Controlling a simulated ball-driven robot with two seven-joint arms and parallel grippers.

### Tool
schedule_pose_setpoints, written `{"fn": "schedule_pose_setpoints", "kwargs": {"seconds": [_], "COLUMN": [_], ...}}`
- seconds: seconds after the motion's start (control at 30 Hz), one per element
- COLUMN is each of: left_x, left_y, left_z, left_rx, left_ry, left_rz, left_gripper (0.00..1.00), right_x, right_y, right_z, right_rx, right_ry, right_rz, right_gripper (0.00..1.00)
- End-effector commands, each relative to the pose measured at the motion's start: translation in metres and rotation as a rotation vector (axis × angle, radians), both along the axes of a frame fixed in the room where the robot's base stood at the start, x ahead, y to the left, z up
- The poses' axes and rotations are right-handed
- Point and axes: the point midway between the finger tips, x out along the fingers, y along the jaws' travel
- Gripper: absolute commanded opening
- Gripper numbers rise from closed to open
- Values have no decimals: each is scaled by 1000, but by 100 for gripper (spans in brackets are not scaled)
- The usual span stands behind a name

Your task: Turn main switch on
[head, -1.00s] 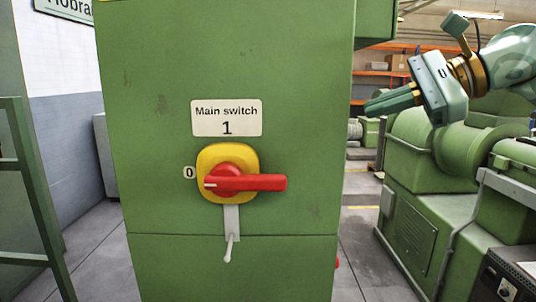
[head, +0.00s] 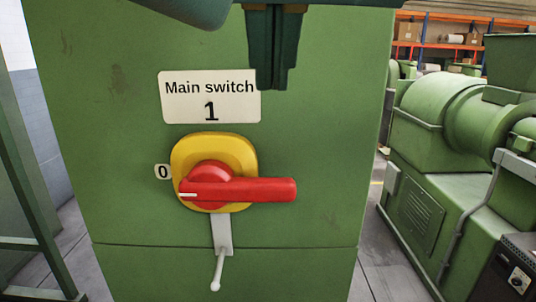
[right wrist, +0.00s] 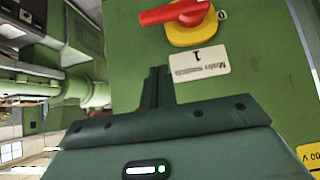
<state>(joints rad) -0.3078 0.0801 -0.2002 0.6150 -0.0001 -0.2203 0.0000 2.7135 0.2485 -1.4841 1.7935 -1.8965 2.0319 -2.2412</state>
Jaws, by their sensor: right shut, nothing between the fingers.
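The main switch is a red rotary handle (head: 240,189) on a yellow plate (head: 228,147), on the front of a green cabinet (head: 110,150). The handle lies level, its long end to the right and its white mark to the left, towards the "0" label (head: 163,172). A "Main switch 1" label (head: 205,98) is above it. My right gripper (head: 272,85) is shut and empty, pointing down above the handle and covering the label's right edge. In the right wrist view the gripper fingers (right wrist: 157,72) are apart from the red handle (right wrist: 173,14). My left gripper is not in view.
A white lever (head: 218,266) hangs below the switch on a grey strip. Green machines (head: 440,150) stand to the right beyond a strip of floor. A green frame (head: 30,220) stands at the left. The cabinet front around the switch is clear.

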Motion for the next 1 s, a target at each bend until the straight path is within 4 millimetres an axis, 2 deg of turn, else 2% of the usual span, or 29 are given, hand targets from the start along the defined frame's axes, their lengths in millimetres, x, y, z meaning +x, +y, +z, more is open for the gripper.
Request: {"fn": "schedule_pose_setpoints", "kwargs": {"seconds": [0.13,0.27,0.63,0.8,1.0], "left_x": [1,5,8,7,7], "left_y": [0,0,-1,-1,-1], "left_z": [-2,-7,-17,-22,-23], "left_rx": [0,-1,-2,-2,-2], "left_ry": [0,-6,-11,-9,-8], "left_rz": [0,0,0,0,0], "left_gripper": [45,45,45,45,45], "right_x": [5,18,73,71,71], "right_y": [0,0,1,1,1], "right_z": [-6,-21,-75,-100,-111], "right_rx": [1,2,3,2,4], "right_ry": [3,6,7,6,5], "right_rz": [-1,-1,0,2,1], "right_gripper": [0,0,0,0,0]}}
